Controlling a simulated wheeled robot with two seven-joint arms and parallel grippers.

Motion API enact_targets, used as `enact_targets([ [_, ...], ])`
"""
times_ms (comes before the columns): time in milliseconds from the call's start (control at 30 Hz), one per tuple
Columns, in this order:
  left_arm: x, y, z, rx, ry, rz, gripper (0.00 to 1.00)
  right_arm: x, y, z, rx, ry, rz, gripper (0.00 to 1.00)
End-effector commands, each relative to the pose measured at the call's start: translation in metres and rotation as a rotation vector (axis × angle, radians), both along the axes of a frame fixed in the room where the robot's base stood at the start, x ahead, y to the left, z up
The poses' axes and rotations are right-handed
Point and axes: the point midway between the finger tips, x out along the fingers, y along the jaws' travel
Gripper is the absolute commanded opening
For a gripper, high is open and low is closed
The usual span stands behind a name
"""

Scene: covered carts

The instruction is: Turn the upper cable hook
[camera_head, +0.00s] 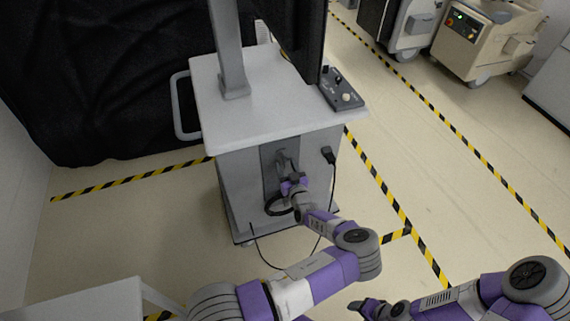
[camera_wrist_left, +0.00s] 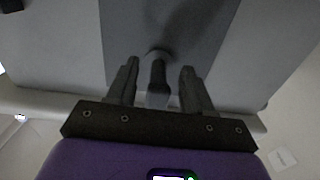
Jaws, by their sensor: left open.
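The upper cable hook (camera_wrist_left: 158,76) is a small dark grey piece on the cart's dark front panel (camera_wrist_left: 165,22). In the left wrist view it stands between the two fingers of my left gripper (camera_wrist_left: 160,66). The fingers are apart, with gaps on both sides of the hook. In the head view my left gripper (camera_head: 289,177) is at the upper part of the panel and largely hides the hook.
The white-topped cart (camera_head: 262,118) carries a grey post, a dark screen and a control box (camera_head: 341,92). A black plug (camera_head: 328,156) and cord hang at its right side. A black-covered shape (camera_head: 95,85) stands at left.

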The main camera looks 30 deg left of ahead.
Motion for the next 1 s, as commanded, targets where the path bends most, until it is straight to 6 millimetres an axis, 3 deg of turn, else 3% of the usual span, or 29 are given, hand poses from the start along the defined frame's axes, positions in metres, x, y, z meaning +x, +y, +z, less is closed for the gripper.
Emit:
enact_targets([
  [200, -0.025, -0.03, 0.002, 0.001, 0.001, -0.001, 0.51, 0.0, 0.0, 0.007, 0.0, 0.0, 0.0, 0.62],
  [367, -0.037, -0.043, 0.001, 0.002, -0.001, -0.001, 0.51, 0.0, 0.0, 0.009, 0.0, 0.0, 0.0, 0.62],
  [1000, -0.042, -0.044, -0.001, -0.007, -0.004, 0.008, 0.51, 0.0, 0.0, 0.009, 0.0, 0.0, 0.0, 0.62],
])
